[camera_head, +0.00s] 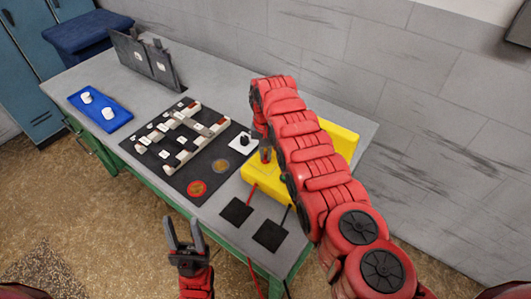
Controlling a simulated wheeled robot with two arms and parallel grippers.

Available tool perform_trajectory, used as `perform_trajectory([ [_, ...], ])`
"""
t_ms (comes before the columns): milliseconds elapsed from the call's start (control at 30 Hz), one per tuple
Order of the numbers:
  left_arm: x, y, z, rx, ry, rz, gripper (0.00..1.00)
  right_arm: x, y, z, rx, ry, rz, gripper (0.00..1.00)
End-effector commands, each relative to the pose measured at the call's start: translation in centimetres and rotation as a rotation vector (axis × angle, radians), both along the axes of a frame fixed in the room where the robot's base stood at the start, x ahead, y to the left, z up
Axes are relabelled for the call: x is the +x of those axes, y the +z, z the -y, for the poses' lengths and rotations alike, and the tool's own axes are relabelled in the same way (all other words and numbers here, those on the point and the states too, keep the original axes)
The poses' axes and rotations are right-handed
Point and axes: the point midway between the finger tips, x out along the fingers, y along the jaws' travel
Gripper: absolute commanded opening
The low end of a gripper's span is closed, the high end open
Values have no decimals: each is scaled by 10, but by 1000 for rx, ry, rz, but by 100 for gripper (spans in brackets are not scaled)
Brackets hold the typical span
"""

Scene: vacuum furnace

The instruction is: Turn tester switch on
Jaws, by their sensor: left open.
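The yellow tester (343,142) stands at the right end of the table, largely covered by my right arm. A red and a dark lead run from it to two black square pads (236,210). I cannot make out a switch on the tester; my arm hides much of its face. A white square plate with a black knob (243,141) sits just left of the tester. My left gripper (186,236) is open and empty, in front of the table's near edge.
A black board (150,162) with several white and dark blocks and two round discs lies mid-table. A blue tray (92,118) with two white pieces is at left. Dark upright panels (150,62) stand behind. A grey wall (300,45) closes the back.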

Motion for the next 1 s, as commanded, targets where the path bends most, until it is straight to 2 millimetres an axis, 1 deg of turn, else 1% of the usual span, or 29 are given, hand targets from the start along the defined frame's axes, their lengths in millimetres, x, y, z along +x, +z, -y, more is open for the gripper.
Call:
perform_trajectory([
  [367,0,-1,0,0,0,0,50,0,0,0,0,-7,0,0],
  [567,0,-7,0,0,0,0,50,0,-2,0,0,-62,1,0],
  [767,0,-20,0,0,0,0,50,1,-3,-2,2,-190,3,0],
  [1000,0,-48,0,0,0,0,50,0,-6,-2,1,-411,0,0],
])
